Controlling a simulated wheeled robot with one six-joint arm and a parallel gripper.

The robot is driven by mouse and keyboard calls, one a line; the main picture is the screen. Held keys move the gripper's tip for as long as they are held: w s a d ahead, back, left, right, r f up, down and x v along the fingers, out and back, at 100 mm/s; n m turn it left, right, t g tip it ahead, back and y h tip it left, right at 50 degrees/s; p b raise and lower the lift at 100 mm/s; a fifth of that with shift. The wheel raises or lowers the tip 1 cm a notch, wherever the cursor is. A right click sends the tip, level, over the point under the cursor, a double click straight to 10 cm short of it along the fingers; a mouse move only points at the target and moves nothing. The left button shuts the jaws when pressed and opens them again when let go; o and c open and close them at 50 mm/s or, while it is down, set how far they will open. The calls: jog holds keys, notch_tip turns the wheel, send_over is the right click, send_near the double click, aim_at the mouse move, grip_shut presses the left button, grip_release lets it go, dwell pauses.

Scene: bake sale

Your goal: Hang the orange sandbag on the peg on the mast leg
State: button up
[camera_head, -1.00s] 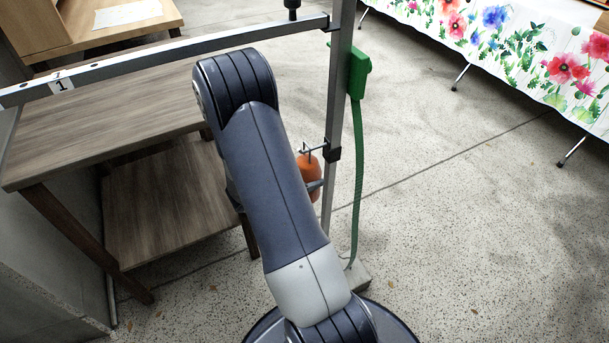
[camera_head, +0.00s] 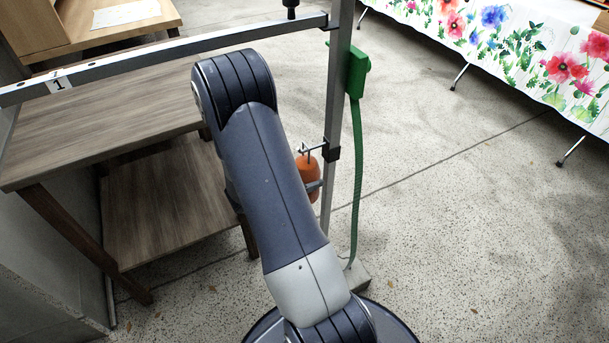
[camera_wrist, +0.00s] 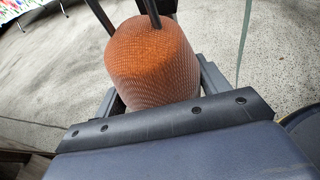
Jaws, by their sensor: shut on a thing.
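The orange sandbag (camera_head: 308,170) is beside the mast leg (camera_head: 339,90), partly hidden behind my arm in the head view. In the wrist view the sandbag (camera_wrist: 150,62) is a mesh-textured cylinder between the two fingers of my gripper (camera_wrist: 160,88), which is shut on it. Two dark bars or straps (camera_wrist: 151,12) show at its top. The peg (camera_head: 314,149) sticks out to the left from a black collar (camera_head: 333,153) on the mast leg, close above the sandbag. I cannot tell whether the sandbag's loop is around the peg.
A green strap (camera_head: 357,180) hangs from a green box (camera_head: 358,72) on the mast leg. A metal crossbar marked 1 (camera_head: 170,60) runs left over a wooden table (camera_head: 100,120) with a lower shelf. A flowered cloth table (camera_head: 520,45) stands at the back right. Floor on the right is clear.

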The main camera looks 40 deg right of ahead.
jog(key=shift+f+b, duration=0.3)
jog(key=shift+f, duration=0.05)
dwell(0.3)
jog(key=o, duration=1.8)
jog(key=shift+f, duration=0.1)
jog(key=shift+c, duration=0.2)
jog(key=p+v, duration=0.2)
jog(key=v, duration=0.9)
jog(key=shift+p, duration=0.3)
jog(key=shift+d, duration=0.1)
